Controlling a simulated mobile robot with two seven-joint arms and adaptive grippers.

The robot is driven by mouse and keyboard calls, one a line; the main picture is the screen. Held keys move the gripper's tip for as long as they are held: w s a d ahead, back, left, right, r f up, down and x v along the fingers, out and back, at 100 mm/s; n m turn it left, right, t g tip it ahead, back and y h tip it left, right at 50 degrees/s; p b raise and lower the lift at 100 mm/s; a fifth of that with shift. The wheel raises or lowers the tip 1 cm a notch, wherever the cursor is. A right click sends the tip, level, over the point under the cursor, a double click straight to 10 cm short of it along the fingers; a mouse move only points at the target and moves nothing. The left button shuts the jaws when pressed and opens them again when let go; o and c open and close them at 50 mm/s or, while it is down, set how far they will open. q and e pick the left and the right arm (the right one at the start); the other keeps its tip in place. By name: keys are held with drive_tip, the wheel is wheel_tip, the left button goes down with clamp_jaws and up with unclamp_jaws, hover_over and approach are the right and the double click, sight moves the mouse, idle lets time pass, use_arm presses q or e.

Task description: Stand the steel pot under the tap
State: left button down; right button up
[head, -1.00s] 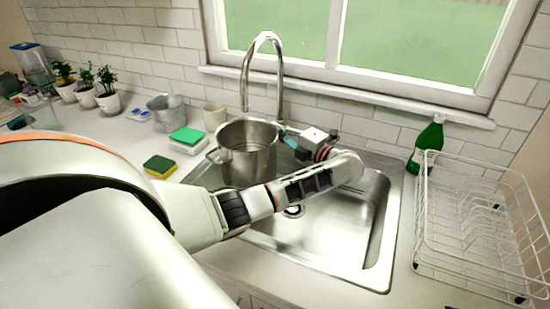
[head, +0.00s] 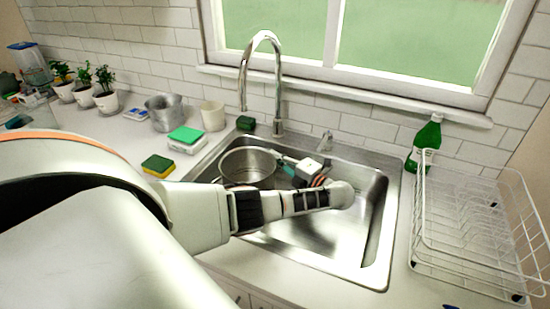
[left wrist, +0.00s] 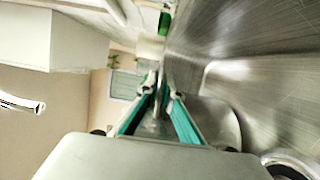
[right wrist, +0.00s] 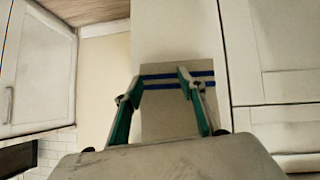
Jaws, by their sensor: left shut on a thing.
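The steel pot (head: 235,178) is upright inside the sink, toward its left side, with its open top facing up. The tap (head: 280,85) arches up behind the sink, and its spout end hangs above the back part of the pot. My left gripper (head: 284,162) is shut on the pot's right side, at its rim or handle; which one is unclear. The left wrist view shows its green-lined fingers (left wrist: 158,92) closed together beside blurred steel. Whether the pot's base touches the sink floor is hidden. My right gripper (right wrist: 160,80) is open and empty, away from the sink.
The sink (head: 375,235) has free room at its right and front. A white dish rack (head: 470,265) and green bottle (head: 428,137) stand right. Sponges (head: 158,166), a white cup (head: 213,116) and a metal bucket (head: 165,115) stand left. My left arm crosses the sink's front.

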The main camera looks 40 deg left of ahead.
use_arm(q)
drive_tip(key=shift+f, duration=0.1)
idle(0.3)
drive_tip(key=c, duration=2.6)
unclamp_jaws()
drive_tip(key=shift+f, duration=0.15)
drive_tip(key=o, duration=0.4)
drive_tip(key=shift+c, duration=0.2)
drive_tip(key=shift+d+r, duration=0.1)
drive_tip(key=shift+r, duration=0.15)
drive_tip(key=d, duration=0.7)
drive_tip(key=shift+d+f, duration=0.15)
